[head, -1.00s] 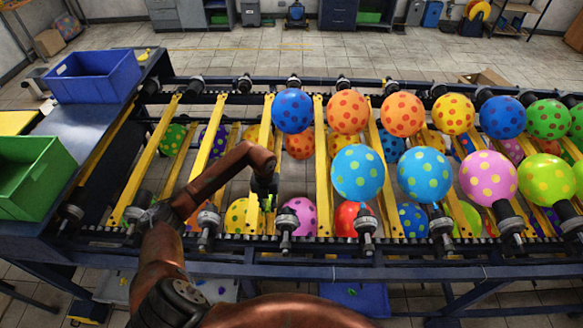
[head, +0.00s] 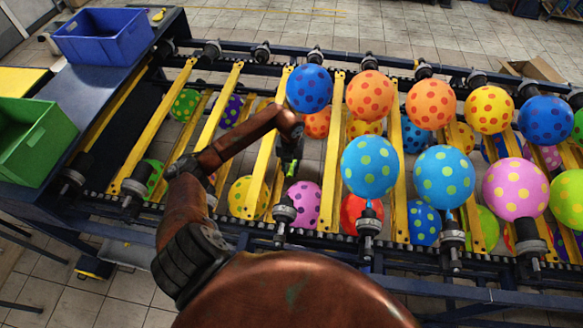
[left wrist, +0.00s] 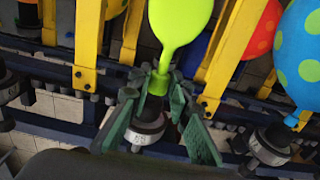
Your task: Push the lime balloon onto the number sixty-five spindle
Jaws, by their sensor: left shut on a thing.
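The lime balloon (left wrist: 178,25) is limp and uninflated in the left wrist view, its narrow neck pointing down. My left gripper (left wrist: 157,90) is shut around the neck, right at a spindle (left wrist: 148,124) with a white ring. The balloon's mouth is at the spindle's top; the fingers hide whether it is over the tip. In the head view, my left gripper (head: 290,160) is above the front row, behind the matching spindle (head: 285,212), with a little lime balloon (head: 292,169) showing. My right gripper is not in view.
A blue spotted balloon (head: 369,167) stands on the neighbouring spindle to the right. Yellow bars (head: 262,150) cross the rack on both sides of the gripper. A pink spotted balloon (head: 303,203) hangs below. A green bin (head: 35,140) and blue bin (head: 103,35) are left.

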